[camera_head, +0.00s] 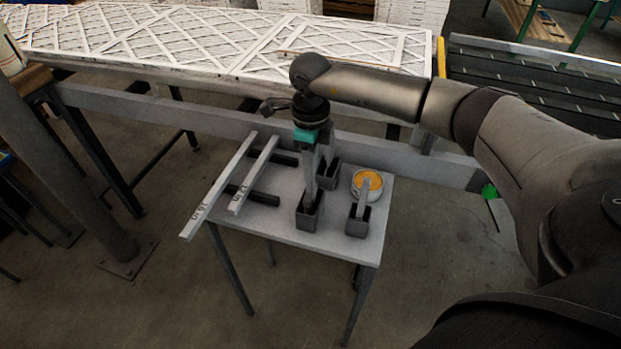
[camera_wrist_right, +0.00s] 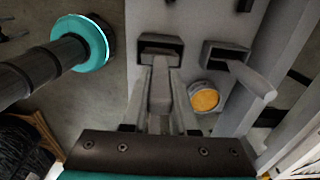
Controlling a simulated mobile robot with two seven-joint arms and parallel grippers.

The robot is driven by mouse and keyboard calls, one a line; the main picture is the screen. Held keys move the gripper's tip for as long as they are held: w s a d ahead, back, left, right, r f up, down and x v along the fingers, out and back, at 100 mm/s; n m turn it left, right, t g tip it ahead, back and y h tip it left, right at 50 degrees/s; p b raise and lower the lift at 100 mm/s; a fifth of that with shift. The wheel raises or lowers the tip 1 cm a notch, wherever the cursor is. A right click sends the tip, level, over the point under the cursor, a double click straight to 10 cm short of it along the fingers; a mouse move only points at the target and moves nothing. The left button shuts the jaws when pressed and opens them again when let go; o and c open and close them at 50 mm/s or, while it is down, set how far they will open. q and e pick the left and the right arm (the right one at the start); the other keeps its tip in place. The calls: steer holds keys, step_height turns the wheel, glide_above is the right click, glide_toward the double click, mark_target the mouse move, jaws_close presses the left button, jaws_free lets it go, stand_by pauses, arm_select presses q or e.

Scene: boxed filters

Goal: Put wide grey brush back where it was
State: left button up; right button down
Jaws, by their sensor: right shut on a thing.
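The wide grey brush (camera_head: 310,186) stands about upright with its lower end at the mouth of a dark square holder (camera_head: 308,222) on the small table (camera_head: 270,232). It appears to reach into the holder; the depth is hidden. My right gripper (camera_head: 314,155) comes down from above, shut on the brush's upper part. In the right wrist view, the brush (camera_wrist_right: 160,92) lies between the two fingers and runs to the holder (camera_wrist_right: 160,42).
A second holder (camera_head: 331,180) stands behind with a grey handle in it. A third holder (camera_head: 357,228) with a handle stands right, before a white pot with orange contents (camera_head: 370,181). Two pale strips (camera_head: 218,187) lie left across dark bars. Behind runs a conveyor with filters (camera_head: 200,45).

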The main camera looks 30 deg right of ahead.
steer(key=shift+f, duration=2.1)
steer(key=c, duration=0.7)
jaws_free()
step_height(320, 180, up, 12)
steer(key=shift+r, duration=0.15)
